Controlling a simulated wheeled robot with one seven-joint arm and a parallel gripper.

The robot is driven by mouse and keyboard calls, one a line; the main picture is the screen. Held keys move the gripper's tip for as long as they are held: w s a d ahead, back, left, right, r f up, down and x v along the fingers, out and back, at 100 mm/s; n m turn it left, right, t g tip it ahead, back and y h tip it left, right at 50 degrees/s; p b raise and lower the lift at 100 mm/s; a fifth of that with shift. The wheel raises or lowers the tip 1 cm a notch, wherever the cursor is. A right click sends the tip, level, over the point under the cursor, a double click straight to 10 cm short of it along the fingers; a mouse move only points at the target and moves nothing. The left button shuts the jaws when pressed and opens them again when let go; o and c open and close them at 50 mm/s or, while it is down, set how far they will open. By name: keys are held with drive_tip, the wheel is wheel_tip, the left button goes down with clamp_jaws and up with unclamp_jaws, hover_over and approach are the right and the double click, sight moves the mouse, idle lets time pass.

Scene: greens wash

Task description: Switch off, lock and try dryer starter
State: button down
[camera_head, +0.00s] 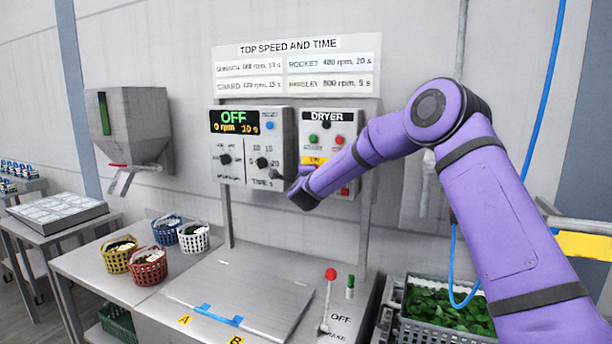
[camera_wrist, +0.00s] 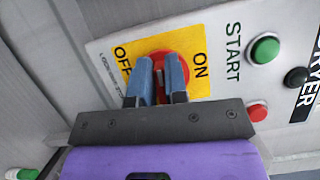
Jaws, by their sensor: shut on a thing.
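The dryer starter (camera_head: 345,125) is a grey wall box labelled DRYER with green, black and red buttons. In the wrist view its red rotary switch (camera_wrist: 180,62) sits on a yellow plate (camera_wrist: 203,40) marked OFF and ON. My gripper (camera_wrist: 162,72) has its two blue-grey fingers shut on the switch's handle, which they mostly hide. I cannot tell clearly which mark the handle points to. The green START button (camera_wrist: 264,49) and a red button (camera_wrist: 258,111) are to the right of the fingers, apart from them. In the head view my gripper (camera_head: 300,176) covers the box's lower left.
A red-knobbed lever (camera_head: 330,275) stands on the steel bench below, beside a green-capped post (camera_head: 350,287). Coloured baskets (camera_head: 150,268) stand at left. A crate of greens (camera_head: 440,325) is under my arm.

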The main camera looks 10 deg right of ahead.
drive_tip(key=shift+f+n, duration=0.15)
drive_tip(key=shift+n, duration=0.25)
idle(0.3)
drive_tip(key=c, duration=1.1)
unclamp_jaws()
drive_tip(key=shift+c, duration=0.2)
drive_tip(key=v, duration=1)
drive_tip(key=shift+s, duration=0.4)
